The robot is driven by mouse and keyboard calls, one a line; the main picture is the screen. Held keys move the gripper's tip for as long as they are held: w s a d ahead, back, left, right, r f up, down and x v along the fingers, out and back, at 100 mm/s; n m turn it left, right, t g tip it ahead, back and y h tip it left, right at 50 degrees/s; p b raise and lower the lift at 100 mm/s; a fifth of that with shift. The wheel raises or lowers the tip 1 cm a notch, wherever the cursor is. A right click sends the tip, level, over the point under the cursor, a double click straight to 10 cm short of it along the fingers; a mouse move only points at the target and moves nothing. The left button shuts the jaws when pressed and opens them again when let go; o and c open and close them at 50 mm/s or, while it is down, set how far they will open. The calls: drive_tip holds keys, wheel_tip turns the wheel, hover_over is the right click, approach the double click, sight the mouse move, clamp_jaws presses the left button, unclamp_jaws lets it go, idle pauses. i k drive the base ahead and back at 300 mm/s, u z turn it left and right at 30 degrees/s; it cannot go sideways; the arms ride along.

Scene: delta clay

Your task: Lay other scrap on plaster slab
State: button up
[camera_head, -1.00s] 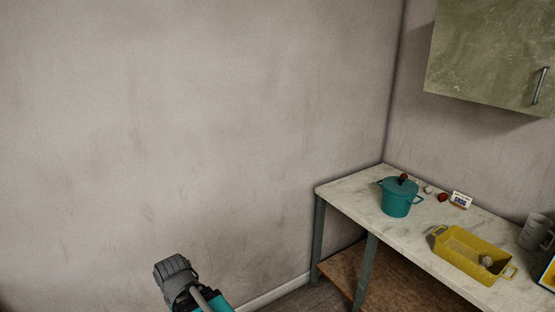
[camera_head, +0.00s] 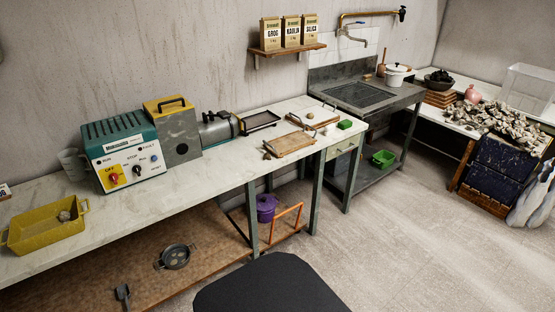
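A small greyish lump (camera_head: 64,216), likely a clay scrap, lies in the yellow tray (camera_head: 38,237) at the left end of the bench. A tiny lump (camera_head: 267,156) sits on the bench beside the left corner of a flat tan board (camera_head: 289,143). A second flat pale board (camera_head: 315,119) with a darker edge lies behind it. I cannot tell for sure which board is the plaster slab. My gripper is out of view.
A teal control box (camera_head: 122,154) and a grey-yellow machine (camera_head: 174,132) stand on the bench between the yellow tray and the boards. A sink (camera_head: 362,96) stands right; the floor (camera_head: 400,240) ahead is open.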

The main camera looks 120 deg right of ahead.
sight(318, 112)
drive_tip(key=z, duration=1.75)
drive_tip(key=i, duration=0.1)
drive_tip(key=z, duration=2.95)
drive_tip(key=i, duration=0.8)
drive_tip(key=z, duration=0.05)
